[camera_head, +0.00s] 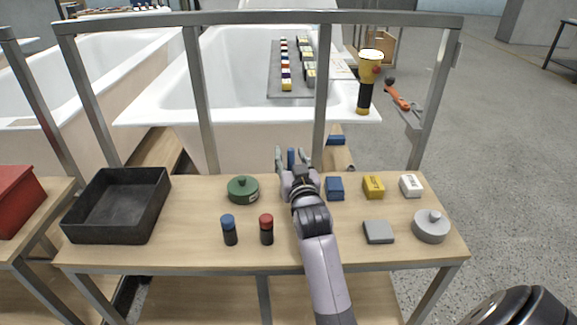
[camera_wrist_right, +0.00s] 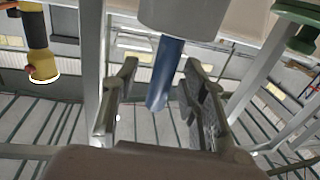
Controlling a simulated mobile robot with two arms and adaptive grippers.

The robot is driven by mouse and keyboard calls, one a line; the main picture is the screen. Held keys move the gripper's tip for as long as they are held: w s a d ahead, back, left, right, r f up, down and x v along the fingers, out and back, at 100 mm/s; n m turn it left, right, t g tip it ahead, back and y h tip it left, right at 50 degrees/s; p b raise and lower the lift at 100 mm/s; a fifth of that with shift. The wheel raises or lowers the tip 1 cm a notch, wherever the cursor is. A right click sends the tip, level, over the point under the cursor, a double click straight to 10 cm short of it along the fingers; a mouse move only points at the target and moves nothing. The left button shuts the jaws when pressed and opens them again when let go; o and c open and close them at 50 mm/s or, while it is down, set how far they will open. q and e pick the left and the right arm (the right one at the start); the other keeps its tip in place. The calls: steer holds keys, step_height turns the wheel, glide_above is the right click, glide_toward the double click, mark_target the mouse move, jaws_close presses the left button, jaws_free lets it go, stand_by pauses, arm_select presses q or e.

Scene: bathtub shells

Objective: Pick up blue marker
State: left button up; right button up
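The blue marker (camera_head: 291,157) shows as a short blue stick between the fingers of my right gripper (camera_head: 292,160) in the head view. In the right wrist view the marker (camera_wrist_right: 165,75) is a blue cylinder joined to or set in a wider grey cylinder (camera_wrist_right: 183,18); I cannot tell which. My right gripper (camera_wrist_right: 158,95) is open, with one finger on each side of the marker. A gap shows at the left finger; the right finger is close, and contact cannot be told. The arm and hand hide the marker's lower part in the head view. My left gripper is not in view.
On the wooden table (camera_head: 190,250) are a black tray (camera_head: 115,215), a green round container (camera_head: 243,189), blue-capped (camera_head: 229,230) and red-capped (camera_head: 266,229) bottles, and several small blocks. A metal frame (camera_head: 260,17) rises behind, before the white bathtub (camera_head: 225,70).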

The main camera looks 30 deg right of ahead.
steer(key=shift+s, duration=0.1)
steer(key=shift+c, duration=0.2)
jaws_close()
stand_by(0.4)
